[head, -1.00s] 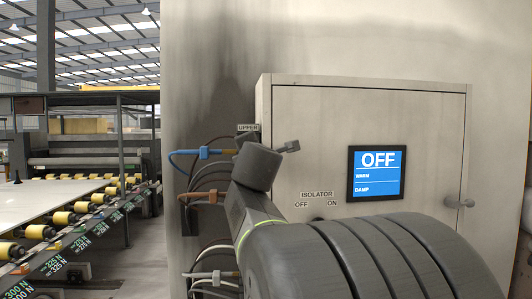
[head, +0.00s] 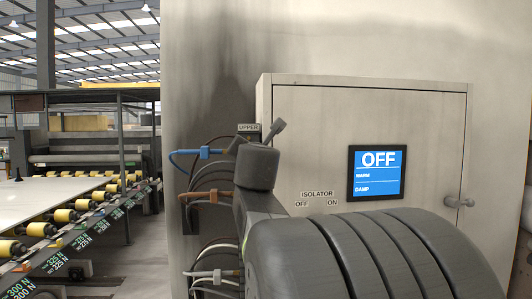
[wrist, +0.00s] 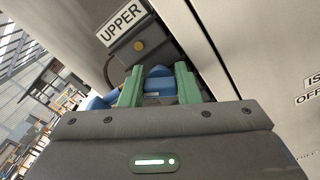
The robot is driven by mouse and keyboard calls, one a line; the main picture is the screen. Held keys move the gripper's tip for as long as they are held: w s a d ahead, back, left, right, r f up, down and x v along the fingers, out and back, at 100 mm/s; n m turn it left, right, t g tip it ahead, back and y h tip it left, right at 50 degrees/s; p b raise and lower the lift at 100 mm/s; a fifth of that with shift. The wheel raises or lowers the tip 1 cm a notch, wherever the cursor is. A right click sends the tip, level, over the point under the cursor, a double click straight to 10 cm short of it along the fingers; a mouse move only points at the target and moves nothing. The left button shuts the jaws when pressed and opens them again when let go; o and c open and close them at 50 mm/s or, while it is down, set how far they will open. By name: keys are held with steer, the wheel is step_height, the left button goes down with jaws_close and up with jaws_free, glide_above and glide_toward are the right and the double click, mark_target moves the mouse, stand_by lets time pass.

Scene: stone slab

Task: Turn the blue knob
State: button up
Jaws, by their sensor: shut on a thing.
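The blue knob (wrist: 158,72) shows in the wrist view just below the UPPER label (wrist: 122,22), between the two green fingers of my gripper (wrist: 160,84). The fingers are shut on it, and only its upper part shows above the gripper body. In the head view my own arm hides the knob and the fingertips. The UPPER label (head: 248,128) shows there just above my wrist.
A blue-fitted hose (head: 204,153) and a brown-fitted hose (head: 203,194) run close to the left of my wrist. The grey cabinet door has a screen (head: 377,172) reading OFF, WARM, DAMP. An ISOLATOR label (head: 317,195) and a door handle (head: 459,202) are to the right.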

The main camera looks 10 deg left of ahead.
steer(key=shift+f, duration=0.1)
stand_by(0.3)
steer(key=o, duration=0.7)
steer(key=shift+s, duration=0.15)
steer(key=p+v, duration=0.2)
steer(key=v, duration=1.1)
steer(key=shift+s+d, duration=0.1)
steer(key=shift+s, duration=0.15)
steer(key=shift+w, duration=0.1)
steer(key=b+x, duration=0.2)
steer(key=x, duration=1.1)
steer(key=shift+w, duration=0.3)
steer(key=shift+s, duration=0.1)
